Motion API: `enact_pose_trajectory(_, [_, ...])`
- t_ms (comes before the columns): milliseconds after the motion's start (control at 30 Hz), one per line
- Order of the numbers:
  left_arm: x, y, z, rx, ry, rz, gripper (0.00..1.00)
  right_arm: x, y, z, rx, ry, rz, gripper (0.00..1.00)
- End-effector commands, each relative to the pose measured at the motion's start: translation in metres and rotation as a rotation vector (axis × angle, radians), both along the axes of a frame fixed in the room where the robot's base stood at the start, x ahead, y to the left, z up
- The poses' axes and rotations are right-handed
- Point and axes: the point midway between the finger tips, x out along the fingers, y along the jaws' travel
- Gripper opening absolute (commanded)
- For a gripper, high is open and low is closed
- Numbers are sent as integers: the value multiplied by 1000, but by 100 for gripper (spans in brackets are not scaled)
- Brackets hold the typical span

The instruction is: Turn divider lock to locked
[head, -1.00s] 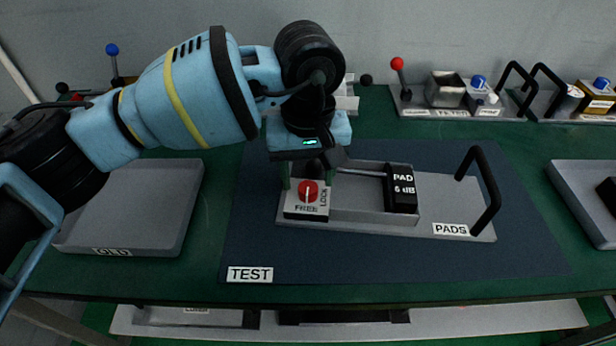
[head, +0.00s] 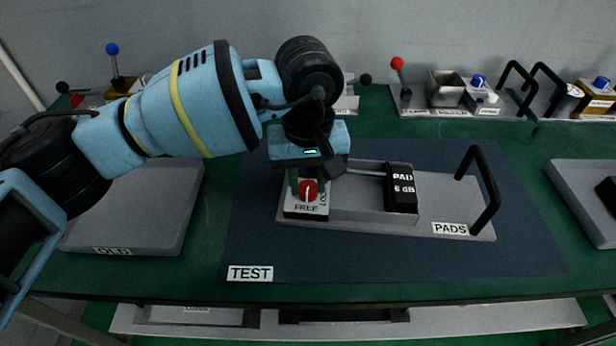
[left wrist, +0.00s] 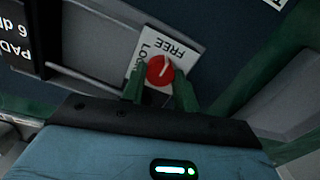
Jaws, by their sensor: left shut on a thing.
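The divider lock is a red round knob (head: 308,190) with a white pointer line, on a white plate (head: 304,209) marked FREE and LOCK. The plate is at the left end of the grey PADS tray (head: 358,212). My left gripper (head: 308,184) comes down from above, its green fingers shut on the knob's sides. In the left wrist view the knob (left wrist: 160,71) sits between the fingertips, its line pointing towards the FREE word rather than LOCK. The black 6 dB pad (head: 401,190) stands in the tray to the right. My right gripper is not in view.
A black handle (head: 484,190) rises at the tray's right end. The tray stands on a dark TEST mat (head: 400,257). A grey OLD tray (head: 140,210) is at left. Devices with levers and handles, including a red-knobbed lever (head: 397,64), line the back. The mat's front is clear.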

Motion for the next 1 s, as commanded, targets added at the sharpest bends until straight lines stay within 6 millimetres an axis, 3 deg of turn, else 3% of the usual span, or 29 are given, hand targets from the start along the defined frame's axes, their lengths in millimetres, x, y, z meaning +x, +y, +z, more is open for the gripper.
enact_pose_trajectory(367, [0, 0, 1, 0, 0, 157, 7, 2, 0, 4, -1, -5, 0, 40])
enact_pose_trajectory(1000, [0, 1, 3, -1, 0, 751, 7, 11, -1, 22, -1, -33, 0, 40])
